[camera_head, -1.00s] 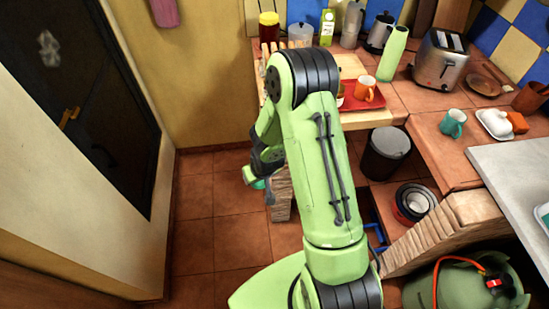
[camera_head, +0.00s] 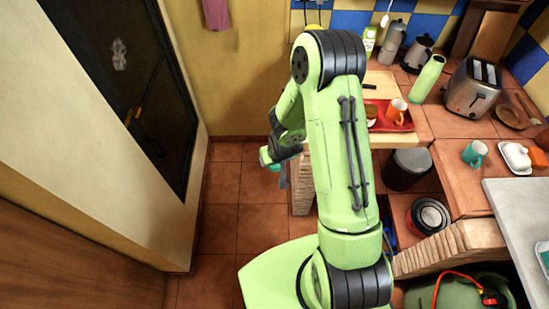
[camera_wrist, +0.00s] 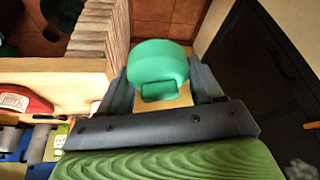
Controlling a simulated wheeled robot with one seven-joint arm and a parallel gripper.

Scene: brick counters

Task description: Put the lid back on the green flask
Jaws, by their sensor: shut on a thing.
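The green flask (camera_head: 428,78) is tall and slim and stands on the tiled counter, left of the toaster. Its top is too small to tell in detail. A round teal-green lid (camera_wrist: 158,68) is between the two fingers of my gripper (camera_wrist: 160,90), which is shut on it. In the head view my gripper (camera_head: 273,166) hangs over open floor, left of the counter and well apart from the flask. Only a bit of teal shows there, and the arm partly hides the fingers.
The toaster (camera_head: 473,88) stands close to the flask's right. A red tray (camera_head: 381,122) with an orange mug (camera_head: 397,111) is in front of it. A teal mug (camera_head: 475,154) sits nearer. A dark bin (camera_head: 407,169) stands below. Floor at the left is clear.

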